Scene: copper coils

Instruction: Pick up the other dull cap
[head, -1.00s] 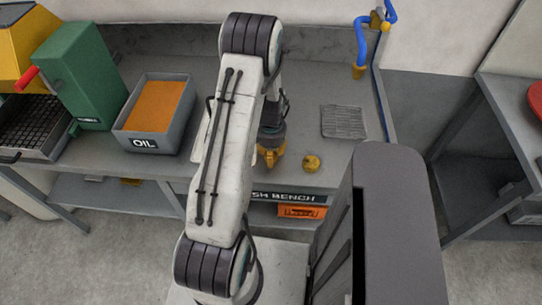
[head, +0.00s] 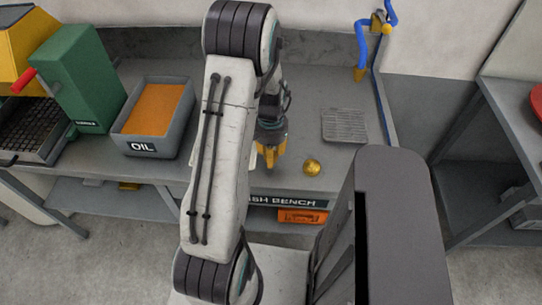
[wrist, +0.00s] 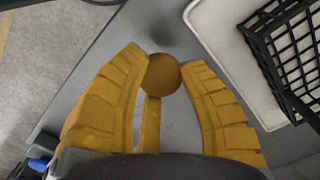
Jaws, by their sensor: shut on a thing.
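My gripper (head: 270,156) is over the front part of the grey bench (head: 305,108). In the wrist view its yellow fingers (wrist: 166,66) are closed on the sides of a round, dull brown cap (wrist: 162,76). The cap is at the fingertips, and a soft shadow lies on the bench beyond it, apart from it. In the head view the fingers hide the held cap. A second, brighter gold cap (head: 312,167) sits on the bench just right of my gripper, near the front edge.
A grey bin marked OIL (head: 143,148) with orange content stands left, beside a green machine (head: 82,80). A ribbed grey mat (head: 344,126) lies right, near a blue hose (head: 361,45). In the wrist view a black mesh basket (wrist: 285,45) stands in a white tray (wrist: 215,35).

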